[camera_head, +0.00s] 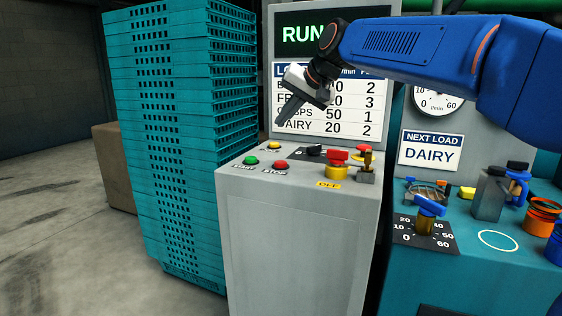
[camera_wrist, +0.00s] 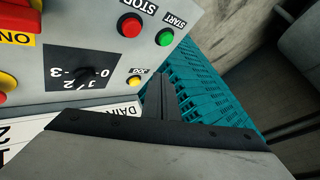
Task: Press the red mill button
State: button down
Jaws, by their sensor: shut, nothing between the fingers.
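The red button (camera_head: 281,165), labelled STOP, sits on top of the grey console (camera_head: 303,194), right of the green START button (camera_head: 250,160). In the wrist view the red button (camera_wrist: 131,26) is near the top, left of the green button (camera_wrist: 165,37). My gripper (camera_head: 281,121) is shut and empty. It hangs above the console top, tilted down to the left, apart from the buttons. In the wrist view its closed fingers (camera_wrist: 161,82) point up, below the green and red buttons.
A small yellow button (camera_head: 274,146) lies behind the red one. A dial (camera_head: 314,149) and a red-and-yellow switch (camera_head: 337,160) stand to the right. A tall teal crate stack (camera_head: 180,140) rises on the left. The load sign (camera_head: 327,103) stands behind. A teal bench (camera_head: 470,265) is at right.

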aim_at(284, 163)
jog(key=shift+f, duration=4.4)
jog(key=shift+f, duration=0.15)
jog(key=shift+f, duration=0.3)
jog(key=shift+f, duration=0.5)
jog(key=shift+r, duration=0.95)
jog(key=shift+r, duration=0.1)
jog(key=shift+r, duration=2.4)
